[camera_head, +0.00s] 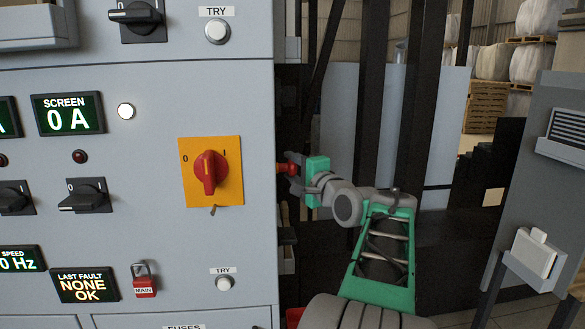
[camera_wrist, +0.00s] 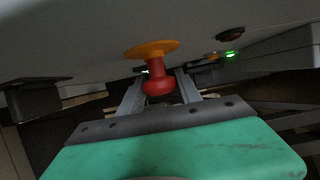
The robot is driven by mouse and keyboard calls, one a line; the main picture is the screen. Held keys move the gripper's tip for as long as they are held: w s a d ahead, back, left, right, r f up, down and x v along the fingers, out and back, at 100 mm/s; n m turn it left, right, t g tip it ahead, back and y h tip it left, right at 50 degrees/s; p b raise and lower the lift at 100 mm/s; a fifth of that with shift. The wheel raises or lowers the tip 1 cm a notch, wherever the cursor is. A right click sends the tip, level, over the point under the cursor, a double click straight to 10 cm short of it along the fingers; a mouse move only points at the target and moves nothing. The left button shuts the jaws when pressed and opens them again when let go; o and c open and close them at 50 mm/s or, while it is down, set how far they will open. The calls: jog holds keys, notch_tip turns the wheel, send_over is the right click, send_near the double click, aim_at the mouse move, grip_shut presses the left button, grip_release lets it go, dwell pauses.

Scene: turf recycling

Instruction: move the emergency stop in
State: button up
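The emergency stop is a red mushroom button (camera_wrist: 158,86) on a round yellow base (camera_wrist: 152,48), on the cabinet's side face. In the head view its red part (camera_head: 286,168) shows just past the cabinet's right edge; the yellow base is hidden there. My gripper (camera_head: 294,170) is level with it, reaching in from the right. In the wrist view my gripper's two fingers (camera_wrist: 162,76) are spread, one on each side of the red button, with the knob between them. I cannot tell whether either finger touches it.
The grey cabinet front (camera_head: 120,215) carries a red rotary switch (camera_head: 209,172) on a yellow plate, a red padlock (camera_head: 144,281), displays and knobs. Dark posts (camera_head: 372,90) stand behind my arm. A grey stand (camera_head: 535,255) is at right. A green lamp (camera_wrist: 232,55) shows in the wrist view.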

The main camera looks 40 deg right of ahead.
grip_shut()
dwell(0.5)
jog(key=shift+w+a+f, duration=0.1)
jog(key=shift+w+a, duration=0.25)
jog(key=shift+a, duration=0.2)
jog(key=shift+o, duration=0.8)
grip_release()
jog(key=shift+o, duration=0.7)
jog(key=shift+w+a, duration=0.1)
jog(key=shift+a, duration=0.05)
jog(key=shift+o, duration=1.4)
